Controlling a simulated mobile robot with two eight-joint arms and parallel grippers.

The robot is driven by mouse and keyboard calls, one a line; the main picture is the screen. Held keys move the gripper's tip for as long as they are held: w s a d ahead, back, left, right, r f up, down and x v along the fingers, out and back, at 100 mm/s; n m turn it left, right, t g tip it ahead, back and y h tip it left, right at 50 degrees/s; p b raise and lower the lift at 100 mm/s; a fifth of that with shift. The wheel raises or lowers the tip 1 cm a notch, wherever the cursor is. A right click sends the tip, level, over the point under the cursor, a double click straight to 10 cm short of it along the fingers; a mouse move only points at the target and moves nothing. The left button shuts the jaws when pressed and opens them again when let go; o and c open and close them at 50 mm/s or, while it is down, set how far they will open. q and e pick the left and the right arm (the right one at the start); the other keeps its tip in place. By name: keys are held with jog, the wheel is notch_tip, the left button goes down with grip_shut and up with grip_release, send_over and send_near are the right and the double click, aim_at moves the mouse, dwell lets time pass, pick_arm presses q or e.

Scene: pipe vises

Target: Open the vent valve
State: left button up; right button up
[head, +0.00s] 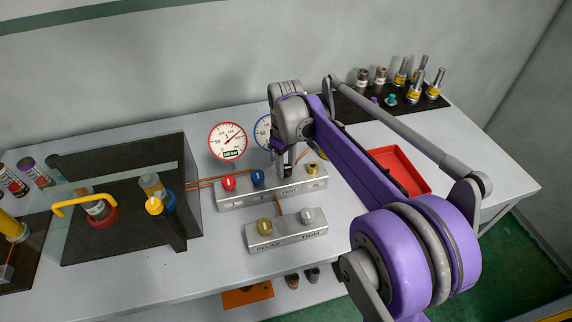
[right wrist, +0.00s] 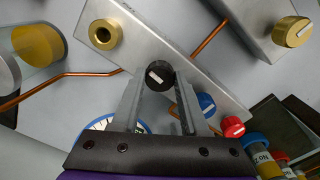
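The vent valve is a black knob with a white mark (right wrist: 160,75) on the grey metal manifold (right wrist: 222,88) in the right wrist view. The manifold lies on the bench in the head view, with "VENT" and "IN" on its front. My right gripper (head: 288,170) points down over its middle, and its fingers hide the knob there. In the right wrist view the two fingers (right wrist: 160,80) stand on either side of the knob, very close to it. I cannot tell whether they press on it. My left gripper is not in view.
Blue (head: 257,178) and red (head: 228,183) knobs sit left of the gripper, a brass port (head: 312,168) right. Behind are a red-rimmed gauge (head: 228,140) and a partly hidden blue one (head: 263,132). A second block (head: 286,236) stands in front, a red tray (head: 415,180) right.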

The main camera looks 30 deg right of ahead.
aim_at(286, 168)
jog(key=o, duration=0.4)
jog(key=shift+o, duration=0.2)
notch_tip(286, 168, up, 11)
jog(key=shift+p, duration=0.45)
jog(key=shift+f, duration=0.1)
jog(key=s+a+f+m+t, duration=0.1)
jog(key=s+a+f, duration=0.2)
jog(key=s, duration=0.4)
jog(key=s+a+f+m+t+p, duration=0.1)
jog(key=s+a+f+t, duration=0.1)
jog(key=s+a+f, duration=0.2)
jog(key=s+a+f+m+t+p, duration=0.1)
jog(key=s+a+f+t, duration=0.1)
jog(key=s+f, duration=0.4)
jog(key=shift+s+a+f+m, duration=0.15)
jog(key=shift+s+a, duration=0.05)
jog(key=shift+s, duration=0.55)
jog(key=shift+s+a+f+m, duration=0.1)
jog(key=shift+s+a, duration=0.15)
jog(key=shift+s, duration=0.55)
jog(key=shift+s+a+f+m, duration=0.15)
jog(key=shift+s+a, duration=0.05)
jog(key=shift+s, duration=0.55)
